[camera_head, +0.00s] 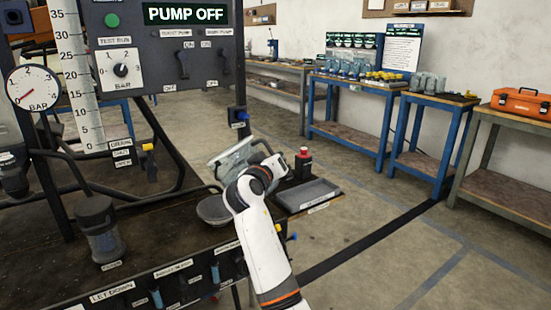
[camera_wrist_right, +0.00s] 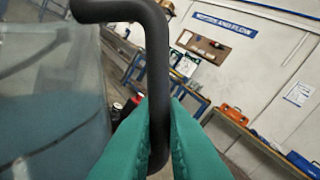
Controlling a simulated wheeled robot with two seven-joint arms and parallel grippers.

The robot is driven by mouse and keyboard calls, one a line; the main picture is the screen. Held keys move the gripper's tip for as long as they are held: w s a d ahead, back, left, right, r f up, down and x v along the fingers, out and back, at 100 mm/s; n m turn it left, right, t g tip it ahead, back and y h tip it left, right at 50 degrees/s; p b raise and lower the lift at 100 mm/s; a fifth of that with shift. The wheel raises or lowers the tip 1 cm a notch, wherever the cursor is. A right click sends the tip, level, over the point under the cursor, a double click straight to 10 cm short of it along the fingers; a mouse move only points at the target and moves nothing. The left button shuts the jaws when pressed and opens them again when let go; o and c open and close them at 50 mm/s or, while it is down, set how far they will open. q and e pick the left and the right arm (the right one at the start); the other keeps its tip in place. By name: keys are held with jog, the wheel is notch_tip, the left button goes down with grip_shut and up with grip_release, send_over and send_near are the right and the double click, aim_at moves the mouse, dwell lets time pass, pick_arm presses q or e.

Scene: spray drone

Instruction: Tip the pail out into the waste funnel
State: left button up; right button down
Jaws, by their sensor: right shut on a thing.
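The clear pail (camera_head: 232,160) is held tilted above the rig's bench in the head view. My right gripper (camera_head: 278,167) is shut on its handle at the pail's right side. In the right wrist view, the green fingers (camera_wrist_right: 160,140) close around the black handle (camera_wrist_right: 157,60). The pail's translucent wall (camera_wrist_right: 50,95) fills the left there, with a bluish tint low down; I cannot tell how much liquid is inside. The grey waste funnel (camera_head: 213,210) is on the bench below the pail, its upper part partly hidden. My left gripper is not in view.
A red button box (camera_head: 303,165) and a dark flat tray (camera_head: 307,195) are right of the pail. The control panel (camera_head: 160,45) reads PUMP OFF. Blue workbenches (camera_head: 345,115) stand behind, with open floor between.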

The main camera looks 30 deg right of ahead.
aim_at(267, 147)
jog(key=shift+w+a+r+n+p, duration=0.1)
jog(key=shift+r+n+p, duration=0.2)
jog(key=shift+r+p, duration=0.35)
jog(key=shift+w+a+r, duration=0.1)
jog(key=shift+r+n+p, duration=0.15)
jog(key=shift+n+p, duration=0.25)
jog(key=shift+p, duration=0.1)
jog(key=shift+w+a+r+p, duration=0.1)
jog(key=shift+w+r+p, duration=0.05)
jog(key=shift+p, duration=0.2)
jog(key=shift+w+a+r+n+p, duration=0.1)
jog(key=shift+w+n+p, duration=0.05)
jog(key=shift+n+p, duration=0.25)
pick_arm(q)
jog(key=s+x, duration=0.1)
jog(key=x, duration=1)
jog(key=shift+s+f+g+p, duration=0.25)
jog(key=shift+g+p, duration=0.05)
pick_arm(e)
jog(key=shift+w+a+r, duration=0.1)
jog(key=shift+r, duration=0.05)
